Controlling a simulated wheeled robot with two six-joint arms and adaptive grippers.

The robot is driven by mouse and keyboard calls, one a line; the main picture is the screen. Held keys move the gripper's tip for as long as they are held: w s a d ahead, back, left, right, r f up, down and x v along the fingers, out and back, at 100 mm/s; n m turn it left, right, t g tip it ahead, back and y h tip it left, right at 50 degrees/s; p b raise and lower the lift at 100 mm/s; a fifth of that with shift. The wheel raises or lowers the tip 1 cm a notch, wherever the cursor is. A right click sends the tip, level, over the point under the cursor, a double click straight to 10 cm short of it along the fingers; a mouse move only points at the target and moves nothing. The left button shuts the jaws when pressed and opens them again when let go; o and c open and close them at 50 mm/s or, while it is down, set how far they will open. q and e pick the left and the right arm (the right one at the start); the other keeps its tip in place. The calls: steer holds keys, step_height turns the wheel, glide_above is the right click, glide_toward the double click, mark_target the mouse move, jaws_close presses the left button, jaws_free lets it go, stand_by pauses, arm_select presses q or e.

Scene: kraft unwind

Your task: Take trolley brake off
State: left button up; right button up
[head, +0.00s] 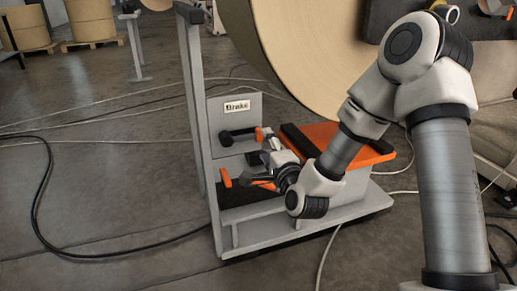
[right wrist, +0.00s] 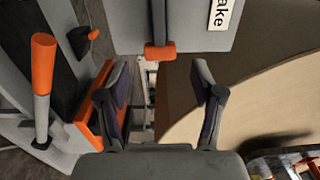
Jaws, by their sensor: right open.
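The grey trolley (head: 190,90) has an upright panel with a "Brake" label (head: 237,106). Below the label is a dark brake lever (head: 238,133) with an orange end, which shows in the right wrist view as an orange grip (right wrist: 160,51) on a grey bar. My right gripper (head: 257,168) is in front of and below the lever in the head view. In the right wrist view my right gripper (right wrist: 160,85) has its fingers apart, with nothing held between them. The orange grip appears beyond the fingertips, between them and apart from both. My left gripper is not in view.
A large kraft roll (head: 300,50) hangs close above and behind the trolley. Another orange-tipped handle (right wrist: 43,65) stands at the left in the right wrist view. A black cable (head: 45,190) lies on the floor, which is otherwise mostly clear at left.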

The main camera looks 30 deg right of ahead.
mark_target(260, 137)
steer(key=b+x, duration=0.1)
steer(key=x, duration=0.5)
steer(key=shift+f+b, duration=0.1)
steer(key=shift+b, duration=0.3)
steer(key=shift+w, duration=0.15)
jaws_close()
